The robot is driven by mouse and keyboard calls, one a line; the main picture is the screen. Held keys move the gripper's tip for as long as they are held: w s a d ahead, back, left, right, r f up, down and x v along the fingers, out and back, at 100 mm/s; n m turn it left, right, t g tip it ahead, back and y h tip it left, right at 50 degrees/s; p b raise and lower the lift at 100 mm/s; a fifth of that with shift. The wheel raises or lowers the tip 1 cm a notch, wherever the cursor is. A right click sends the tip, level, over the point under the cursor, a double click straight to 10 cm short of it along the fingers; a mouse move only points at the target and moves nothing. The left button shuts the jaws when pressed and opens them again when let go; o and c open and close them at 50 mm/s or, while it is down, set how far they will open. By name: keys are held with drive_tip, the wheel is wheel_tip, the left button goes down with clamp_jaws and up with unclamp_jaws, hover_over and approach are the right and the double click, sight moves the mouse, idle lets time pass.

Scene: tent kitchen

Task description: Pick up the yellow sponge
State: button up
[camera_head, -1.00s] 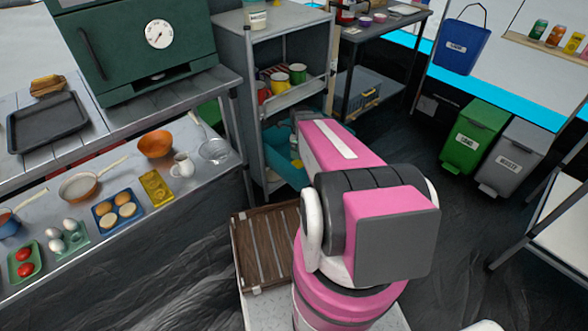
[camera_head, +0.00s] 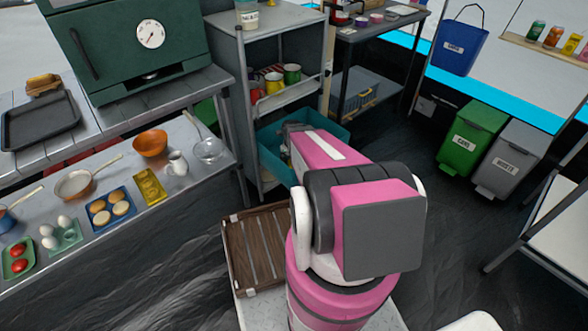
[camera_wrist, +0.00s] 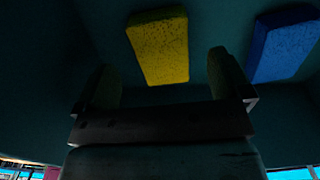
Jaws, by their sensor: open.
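The yellow sponge (camera_wrist: 160,48) lies in a dark teal space in the wrist view, at the upper middle. My gripper (camera_wrist: 165,80) is open, its two fingers apart, one on each side below the sponge in the picture. The sponge's near end appears just past the gap between the fingers, and nothing is held. A blue sponge (camera_wrist: 284,44) lies to the right of the yellow one.
The bin's walls surround my gripper. The grey shelf unit (camera_head: 222,62) with cups on a shelf stands above and behind the bin. A wooden slatted crate (camera_head: 258,248) is beside my arm. A counter with food and pans is on the left. Green (camera_head: 470,140) and grey bins stand right.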

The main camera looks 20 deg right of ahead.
drive_tip(key=f, duration=0.4)
drive_tip(key=shift+w+f, duration=0.25)
drive_tip(key=shift+f, duration=0.15)
drive_tip(key=c, duration=1)
drive_tip(key=shift+r, duration=0.1)
wheel_tip(320, 180, up, 10)
drive_tip(key=shift+f, duration=0.1)
